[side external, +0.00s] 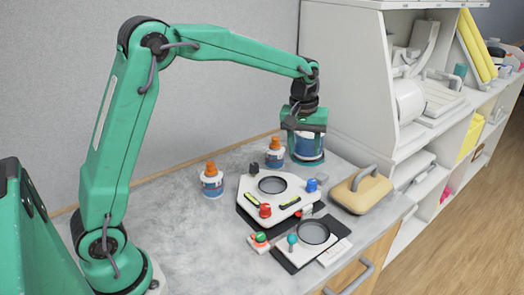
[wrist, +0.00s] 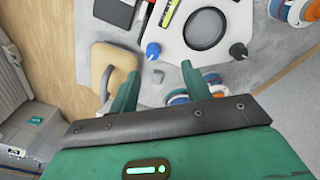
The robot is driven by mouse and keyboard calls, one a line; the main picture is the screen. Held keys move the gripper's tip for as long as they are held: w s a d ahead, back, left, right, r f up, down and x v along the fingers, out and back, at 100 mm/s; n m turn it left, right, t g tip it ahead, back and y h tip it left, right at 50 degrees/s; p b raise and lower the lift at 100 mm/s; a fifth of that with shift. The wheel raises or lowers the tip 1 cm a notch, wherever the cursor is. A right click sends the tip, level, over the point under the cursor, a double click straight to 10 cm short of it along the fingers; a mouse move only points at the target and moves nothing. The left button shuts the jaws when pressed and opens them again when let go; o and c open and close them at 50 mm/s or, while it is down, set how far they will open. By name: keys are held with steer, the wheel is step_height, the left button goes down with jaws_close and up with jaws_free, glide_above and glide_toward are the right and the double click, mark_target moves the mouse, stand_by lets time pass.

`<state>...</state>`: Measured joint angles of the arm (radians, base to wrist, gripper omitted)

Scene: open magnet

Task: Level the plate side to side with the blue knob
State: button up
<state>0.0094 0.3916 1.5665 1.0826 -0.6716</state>
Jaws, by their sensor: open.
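The white plate (side external: 248,187) has a dark round window and green-yellow bubble levels along its edges. The bubbles are too small to read. The blue knob (side external: 312,185) is at its right corner; it also shows in the wrist view (wrist: 153,50). A red knob (side external: 265,210) is at the front corner and a black knob (side external: 282,170) at the back. My gripper (wrist: 158,80) is open, with nothing held. In the wrist view its two green fingers point toward the blue knob, which is beyond the tips and apart from them.
A tan block with a grey handle (wrist: 104,68) lies left of my fingers. White bottles with orange caps (side external: 212,182) stand behind the plate. A second device with a round dark window (side external: 313,232) sits in front. White shelves (side external: 345,60) rise at the right.

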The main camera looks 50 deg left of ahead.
steer(key=n, duration=0.1)
glide_above(311, 181)
steer(key=shift+g, duration=0.4)
step_height(311, 181, down, 5)
steer(key=shift+s+r, duration=0.1)
steer(key=shift+s, duration=0.05)
steer(key=shift+d+f, duration=0.15)
steer(key=shift+f, duration=3.75)
steer(key=shift+c, duration=0.2)
steer(key=c, duration=1)
